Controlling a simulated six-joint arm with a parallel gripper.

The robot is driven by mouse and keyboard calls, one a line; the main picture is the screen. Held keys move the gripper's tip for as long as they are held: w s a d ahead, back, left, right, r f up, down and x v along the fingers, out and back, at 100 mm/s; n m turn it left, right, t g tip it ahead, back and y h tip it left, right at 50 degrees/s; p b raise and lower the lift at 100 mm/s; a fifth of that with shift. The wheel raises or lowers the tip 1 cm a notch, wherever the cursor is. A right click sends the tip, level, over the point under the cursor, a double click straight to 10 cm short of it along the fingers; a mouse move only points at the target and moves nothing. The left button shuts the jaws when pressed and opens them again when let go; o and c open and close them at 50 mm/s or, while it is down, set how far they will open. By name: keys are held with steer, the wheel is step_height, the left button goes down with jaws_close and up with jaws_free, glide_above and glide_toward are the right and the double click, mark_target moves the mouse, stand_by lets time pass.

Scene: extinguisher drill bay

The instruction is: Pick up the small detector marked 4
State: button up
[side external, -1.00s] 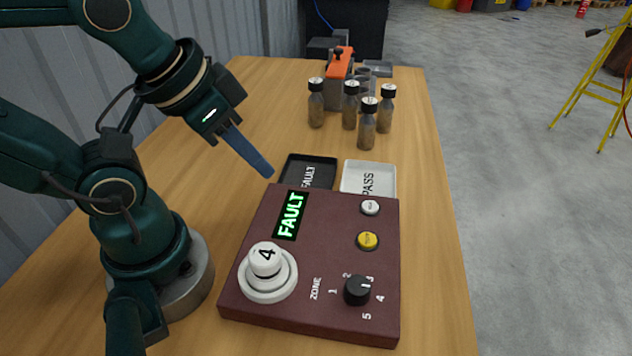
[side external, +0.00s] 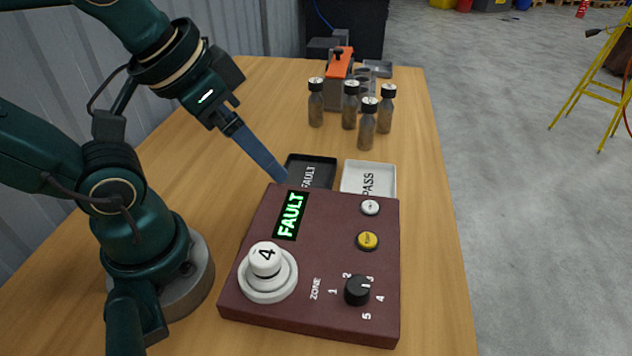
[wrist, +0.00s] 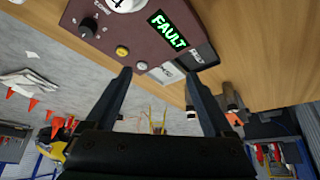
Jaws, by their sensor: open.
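The small white detector marked 4 (side external: 265,260) stands upright on a round white base (side external: 268,284) at the left front of the maroon panel (side external: 330,260). In the wrist view, part of the detector (wrist: 122,4) shows at the top edge, cut off by the frame. The panel's green display (side external: 290,216) reads FAULT. My gripper (side external: 282,178) is over the panel's far left edge, beyond the display and apart from the detector. In the wrist view its two fingers (wrist: 158,76) are spread with nothing between them.
A black FAULT tray (side external: 325,164) and a white PASS tray (side external: 370,167) lie behind the panel. Several capped bottles (side external: 367,125) and an orange-topped device (side external: 338,80) stand farther back. The panel carries a black zone knob (side external: 357,290), a yellow button (side external: 367,240) and a white button (side external: 370,207).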

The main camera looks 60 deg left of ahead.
steer(key=w+a+r+t+y, duration=0.5)
steer(key=w+a+r+t, duration=0.1)
steer(key=w+a+r, duration=0.45)
steer(key=w+d+r+m+t+h, duration=0.3)
steer(key=w+r+m+t+h, duration=0.15)
steer(key=w+m+t, duration=0.2)
steer(key=m+g+h, duration=1.2)
steer(key=g+h, duration=0.1)
steer(key=g, duration=0.5)
glide_above(265, 260)
steer(key=a, duration=0.6)
step_height(265, 260, down, 12)
steer(key=shift+n, duration=0.25)
steer(key=f, duration=1.1)
steer(key=shift+w+d+f, duration=0.2)
steer(key=shift+d+f, duration=0.2)
steer(key=shift+f, duration=0.55)
steer(key=shift+x, duration=2.5)
